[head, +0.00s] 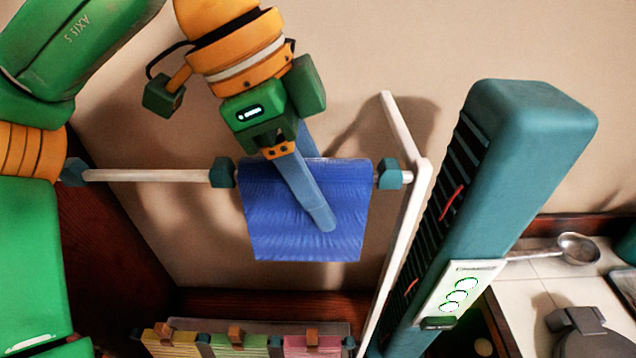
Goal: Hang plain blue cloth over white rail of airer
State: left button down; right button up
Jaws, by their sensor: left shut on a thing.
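The plain blue cloth (275,225) is spread flat between two dark teal clips on the white rail (150,175) of the airer. It covers the rail there, and its top edge shows a little above the rail line. Its lower part hangs below the rail. I cannot see how much cloth lies behind the rail. My left gripper (318,195) reaches down from above and is shut on the cloth, with one long blue-grey finger across its front. The other finger passes behind its top edge. My right gripper is not in view.
A white upright (400,240) of the airer stands at the rail's right end. Beside it is a tall teal unit (525,130) with dark slats. Yellow, green and pink pegged cloths (310,346) are below. A counter with a ladle (578,248) is at right.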

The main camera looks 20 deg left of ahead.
pick_arm(q)
jog(key=shift+c, duration=1.4)
grip_release()
